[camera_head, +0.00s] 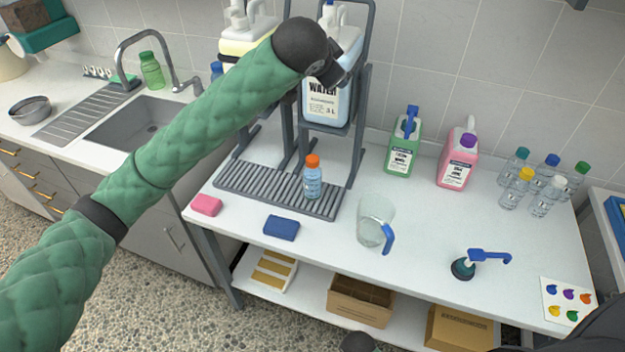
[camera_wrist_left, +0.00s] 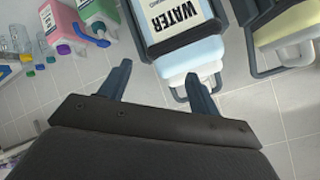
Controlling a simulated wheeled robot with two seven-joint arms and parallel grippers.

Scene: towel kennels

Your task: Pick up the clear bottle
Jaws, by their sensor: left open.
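Several clear bottles with teal, blue, green, yellow and white caps stand grouped at the right of the white table; the white-capped one (camera_head: 546,197) is at the front. Some of them also show at the left edge of the wrist view. A small bottle with an orange cap (camera_head: 313,181) and bluish contents stands on the grey slatted tray (camera_head: 262,188). My left gripper (camera_wrist_left: 158,80) is open and empty, raised in front of the water container (camera_head: 326,106) on the rack; its fingers are partly hidden in the head view.
A clear jug (camera_head: 372,222) with a blue handle, a blue sponge (camera_head: 281,228), a pink sponge (camera_head: 206,205) and a blue-handled pump (camera_head: 478,260) lie towards the front. Green (camera_head: 403,150) and pink (camera_head: 458,163) jugs stand behind. The table between jug and bottles is clear.

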